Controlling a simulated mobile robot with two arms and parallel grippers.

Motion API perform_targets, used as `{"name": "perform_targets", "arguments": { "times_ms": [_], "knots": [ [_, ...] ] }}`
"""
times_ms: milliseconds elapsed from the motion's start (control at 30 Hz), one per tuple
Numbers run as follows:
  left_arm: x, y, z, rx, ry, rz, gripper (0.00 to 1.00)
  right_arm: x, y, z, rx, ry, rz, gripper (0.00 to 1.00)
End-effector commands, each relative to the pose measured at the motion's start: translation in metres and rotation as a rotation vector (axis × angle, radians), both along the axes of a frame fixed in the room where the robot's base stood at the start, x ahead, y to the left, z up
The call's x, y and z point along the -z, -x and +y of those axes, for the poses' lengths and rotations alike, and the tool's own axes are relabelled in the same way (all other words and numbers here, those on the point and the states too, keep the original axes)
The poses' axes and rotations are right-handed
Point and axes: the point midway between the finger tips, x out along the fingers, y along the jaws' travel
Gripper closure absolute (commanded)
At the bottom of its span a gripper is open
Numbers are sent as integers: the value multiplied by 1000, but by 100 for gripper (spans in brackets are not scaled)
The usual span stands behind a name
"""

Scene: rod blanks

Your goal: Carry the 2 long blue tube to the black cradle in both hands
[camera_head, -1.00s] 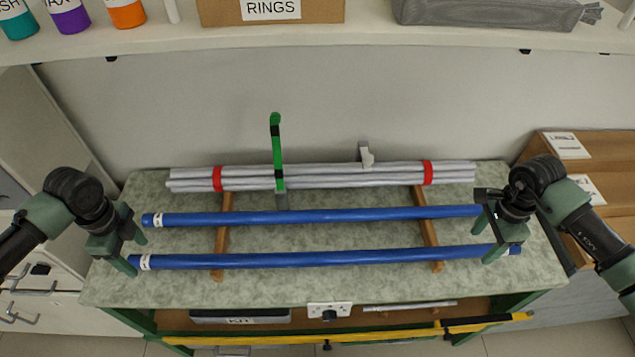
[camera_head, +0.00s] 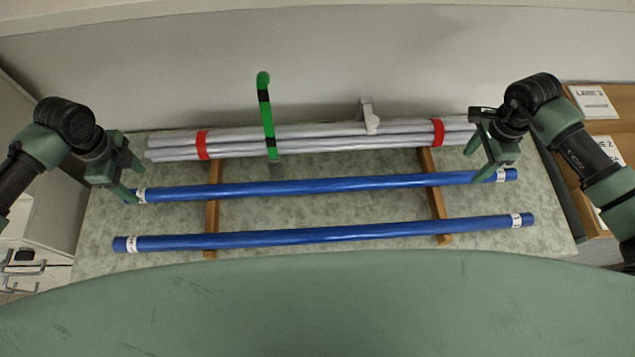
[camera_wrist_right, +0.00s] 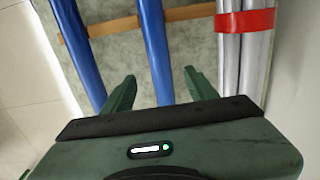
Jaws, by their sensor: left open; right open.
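Two long blue tubes lie side by side across two wooden bars on the table, the far tube (camera_head: 320,186) and the near tube (camera_head: 325,234). Both have white labels at their ends. My left gripper (camera_head: 132,182) is open at the left end of the far tube. My right gripper (camera_head: 473,165) is open near that tube's right end. In the right wrist view the far tube (camera_wrist_right: 155,50) lines up with the gap between the open fingers (camera_wrist_right: 160,92), and the near tube (camera_wrist_right: 80,50) is outside them. The exact height gap is unclear. I see no black cradle.
A bundle of grey rods (camera_head: 320,139) with red bands lies behind the tubes. A green upright hook (camera_head: 266,120) and a grey bracket (camera_head: 369,118) stand at the bundle. The speckled table (camera_head: 325,210) is clear between the tubes.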

Motion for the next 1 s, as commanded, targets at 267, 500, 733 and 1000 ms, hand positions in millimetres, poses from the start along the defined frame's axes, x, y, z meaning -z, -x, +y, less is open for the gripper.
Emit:
{"name": "perform_targets", "arguments": {
  "times_ms": [267, 500, 733, 1000],
  "knots": [
    [44, 1, -1, 0, 0, 4, 39, 44, 2, 1, 1, -1, 4, 42],
    [65, 1, -1, 1, 0, 1, 39, 64, 1, 0, 0, 0, 1, 42],
    [67, 0, 0, 1, -1, 1, 39, 67, 1, 0, 0, 2, 0, 42],
    [67, 0, 0, 1, -1, 1, 89, 66, 1, 0, 0, 2, 1, 92]
  ]
}}
